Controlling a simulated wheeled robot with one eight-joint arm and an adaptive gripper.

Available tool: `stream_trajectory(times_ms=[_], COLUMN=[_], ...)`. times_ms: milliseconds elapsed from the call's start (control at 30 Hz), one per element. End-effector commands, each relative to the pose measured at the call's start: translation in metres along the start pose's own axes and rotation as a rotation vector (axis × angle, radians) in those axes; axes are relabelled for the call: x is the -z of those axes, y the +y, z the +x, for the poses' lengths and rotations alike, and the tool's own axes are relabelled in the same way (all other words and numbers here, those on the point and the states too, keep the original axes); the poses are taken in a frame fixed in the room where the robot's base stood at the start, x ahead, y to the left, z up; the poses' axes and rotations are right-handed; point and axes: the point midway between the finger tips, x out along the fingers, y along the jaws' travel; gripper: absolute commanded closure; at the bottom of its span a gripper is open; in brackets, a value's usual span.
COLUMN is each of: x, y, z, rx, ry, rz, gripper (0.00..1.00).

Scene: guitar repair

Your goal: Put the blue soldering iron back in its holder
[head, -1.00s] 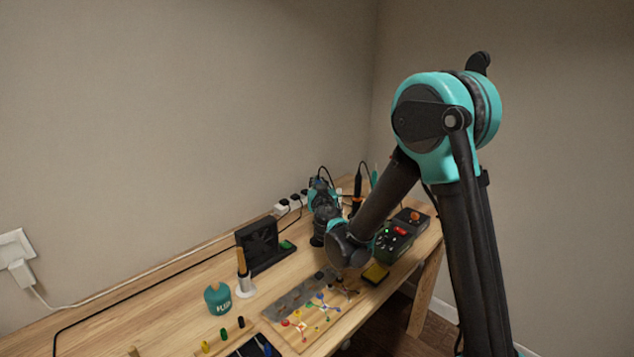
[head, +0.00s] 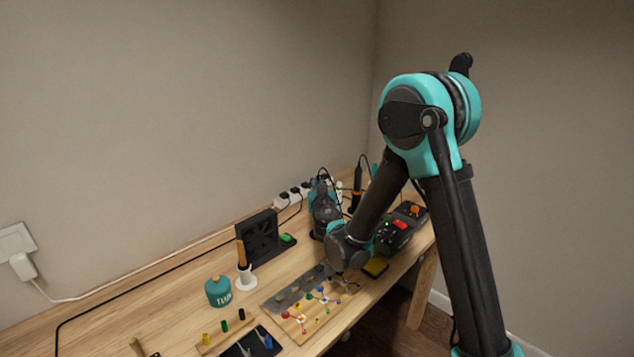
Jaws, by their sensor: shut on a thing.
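My arm reaches down over the workbench, with its wrist bent up behind the forearm. My gripper (head: 322,188) is at the back of the bench, small and partly hidden, and is shut on the blue soldering iron. The held tool is too small to make out clearly, and a thin dark cord loops above the gripper. To the right, an upright black tool with an orange part (head: 357,183) stands behind my forearm. A slim teal piece (head: 374,169) shows beside it. The holder cannot be told clearly, as my forearm covers that area.
A dark station with a red display (head: 399,225) and a yellow sponge (head: 375,267) lie right of my wrist. A black fan unit (head: 258,237), an orange-handled tool in a white stand (head: 245,270) and a teal jar (head: 218,291) stand left. A power strip (head: 290,193) lies along the wall.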

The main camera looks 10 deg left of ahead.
Motion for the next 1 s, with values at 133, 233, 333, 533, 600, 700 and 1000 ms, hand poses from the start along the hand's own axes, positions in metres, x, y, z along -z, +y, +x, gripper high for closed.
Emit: stream_trajectory(times_ms=[133, 233, 333, 533, 600, 700, 1000], x=[-0.001, -0.003, -0.007, -0.015, -0.016, -0.016, -0.016], y=[0.000, 0.000, 0.000, 0.000, 0.000, 0.000, 0.000], z=[0.000, 0.000, 0.000, 0.000, 0.000, 0.000, 0.000], rx=[0.000, 0.000, 0.000, 0.000, 0.000, 0.000, 0.000], ry=[0.000, 0.000, 0.000, 0.000, 0.000, 0.000, 0.000], rz=[0.000, 0.000, 0.000, 0.000, 0.000, 0.000, 0.000], gripper=[1.00, 1.00, 1.00, 1.00, 1.00, 1.00, 0.62])
